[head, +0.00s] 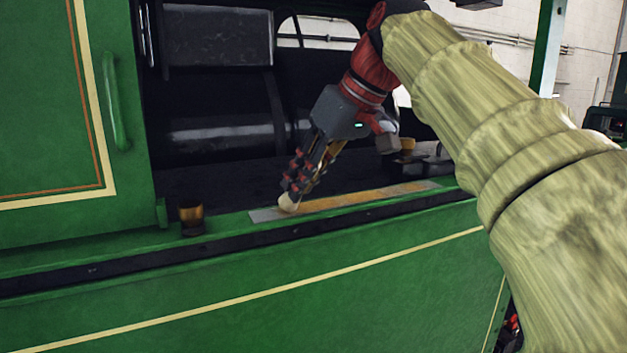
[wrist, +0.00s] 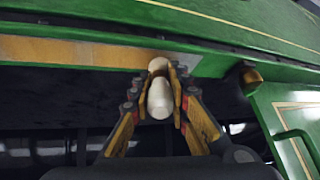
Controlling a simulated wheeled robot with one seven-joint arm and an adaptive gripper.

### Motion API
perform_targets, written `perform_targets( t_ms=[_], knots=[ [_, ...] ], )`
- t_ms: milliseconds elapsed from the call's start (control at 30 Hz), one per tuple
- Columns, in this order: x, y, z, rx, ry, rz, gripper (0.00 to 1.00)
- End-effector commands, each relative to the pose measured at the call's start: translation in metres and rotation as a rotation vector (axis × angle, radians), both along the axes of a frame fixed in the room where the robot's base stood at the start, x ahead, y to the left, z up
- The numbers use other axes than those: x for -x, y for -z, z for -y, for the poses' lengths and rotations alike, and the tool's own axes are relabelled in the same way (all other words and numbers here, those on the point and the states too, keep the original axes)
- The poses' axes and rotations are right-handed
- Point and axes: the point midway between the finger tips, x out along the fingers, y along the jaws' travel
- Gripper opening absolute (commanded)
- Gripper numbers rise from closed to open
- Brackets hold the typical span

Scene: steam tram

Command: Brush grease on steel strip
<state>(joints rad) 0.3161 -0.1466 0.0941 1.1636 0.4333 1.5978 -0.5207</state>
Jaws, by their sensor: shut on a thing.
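The steel strip (head: 345,201) lies along the green ledge. Its left end is bare grey; the rest, to the right, is coated yellow-brown. In the wrist view the strip (wrist: 75,53) runs across the top, brown at left and grey near its right end. My gripper (head: 296,186) is above the strip's left part, tilted down, shut on a pale brush (head: 289,203). The brush (wrist: 160,98) also shows between the fingers in the wrist view. Its tip is at the strip near the grey part; I cannot tell whether it touches.
A small brown pot (head: 192,217) stands on the ledge left of the strip; it also shows in the wrist view (wrist: 250,76). A green panel with a handle (head: 115,102) rises at the left. Dark machinery (head: 220,110) lies behind the ledge.

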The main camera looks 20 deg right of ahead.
Motion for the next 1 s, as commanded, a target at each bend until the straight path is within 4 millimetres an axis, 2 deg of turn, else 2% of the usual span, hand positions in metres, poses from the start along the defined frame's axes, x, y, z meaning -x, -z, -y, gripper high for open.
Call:
perform_targets(
  t_ms=[200, 567, 1000],
  knots=[
    [0.0, 0.001, -0.015, 0.0, -0.001, -0.001, 0.0],
    [0.0, -0.002, -0.015, 0.0, -0.001, -0.001, 0.0],
    [0.0, -0.041, -0.015, -0.001, -0.001, 0.0, 0.0]
  ],
)
